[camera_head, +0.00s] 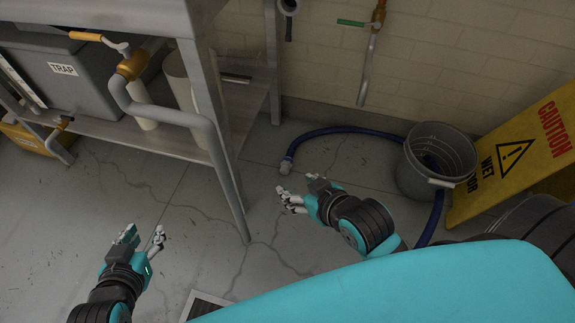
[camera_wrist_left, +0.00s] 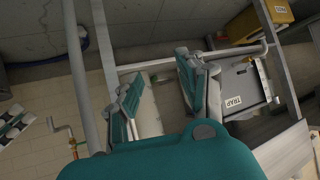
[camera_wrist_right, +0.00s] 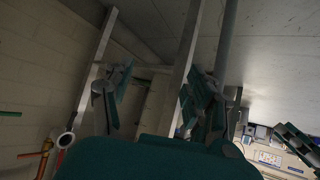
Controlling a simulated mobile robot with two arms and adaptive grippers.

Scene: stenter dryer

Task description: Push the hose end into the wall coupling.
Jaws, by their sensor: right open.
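The blue hose (camera_head: 345,130) lies curved on the floor, and its grey hose end (camera_head: 286,166) rests on the concrete. A round grey fitting on the wall, which looks like the wall coupling (camera_head: 288,6), is at the top edge of the head view; it also shows in the right wrist view (camera_wrist_right: 65,140). My right gripper (camera_head: 302,194) is open and empty, just in front of the hose end and apart from it. My left gripper (camera_head: 142,239) is open and empty over bare floor at the lower left. The hose's other end is hidden.
A grey bucket (camera_head: 411,178) stands right, against a yellow wet floor sign (camera_head: 530,150). A metal bench with a leg (camera_head: 222,165) and a grey TRAP box (camera_head: 60,75) fills the left. A pipe with a green-handled valve (camera_head: 352,23) hangs on the wall.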

